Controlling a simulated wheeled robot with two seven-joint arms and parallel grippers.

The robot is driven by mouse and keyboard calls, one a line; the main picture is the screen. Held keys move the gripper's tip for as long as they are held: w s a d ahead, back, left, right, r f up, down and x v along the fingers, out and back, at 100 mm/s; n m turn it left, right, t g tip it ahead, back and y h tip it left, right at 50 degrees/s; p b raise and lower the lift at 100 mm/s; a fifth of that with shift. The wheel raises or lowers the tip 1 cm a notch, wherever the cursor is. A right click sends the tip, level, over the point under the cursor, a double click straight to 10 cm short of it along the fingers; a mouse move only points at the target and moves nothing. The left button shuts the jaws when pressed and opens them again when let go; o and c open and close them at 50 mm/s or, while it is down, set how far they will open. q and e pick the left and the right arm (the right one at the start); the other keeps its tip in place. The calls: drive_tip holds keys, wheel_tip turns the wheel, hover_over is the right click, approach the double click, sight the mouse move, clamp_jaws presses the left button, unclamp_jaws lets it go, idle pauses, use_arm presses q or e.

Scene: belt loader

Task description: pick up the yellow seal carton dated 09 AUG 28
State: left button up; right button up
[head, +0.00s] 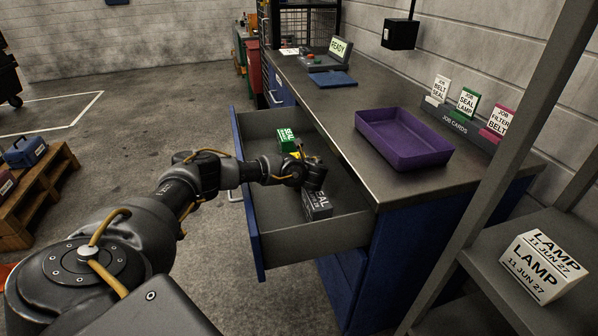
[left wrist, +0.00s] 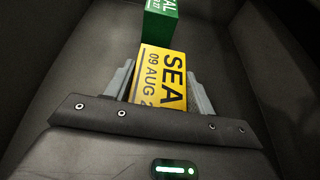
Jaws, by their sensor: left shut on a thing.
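The yellow seal carton (left wrist: 161,78) lies in the open drawer, its label reading "SEA" and "09 AUG 2" before my gripper covers the rest. In the head view only a small yellow patch (head: 297,155) of it shows past my wrist. My left gripper (left wrist: 160,88) is down in the drawer, with one grey finger on each side of the yellow carton, shut on it. A green seal carton (head: 287,140) stands just beyond it; it also shows in the left wrist view (left wrist: 161,20). My right gripper is not in view.
A purple tray (head: 403,140) is on the worktop (head: 365,100), beside job cards (head: 462,122). A white lamp carton (head: 540,268) sits on the right shelf.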

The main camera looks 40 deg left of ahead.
use_arm(q)
drive_tip(key=shift+c, duration=1.1)
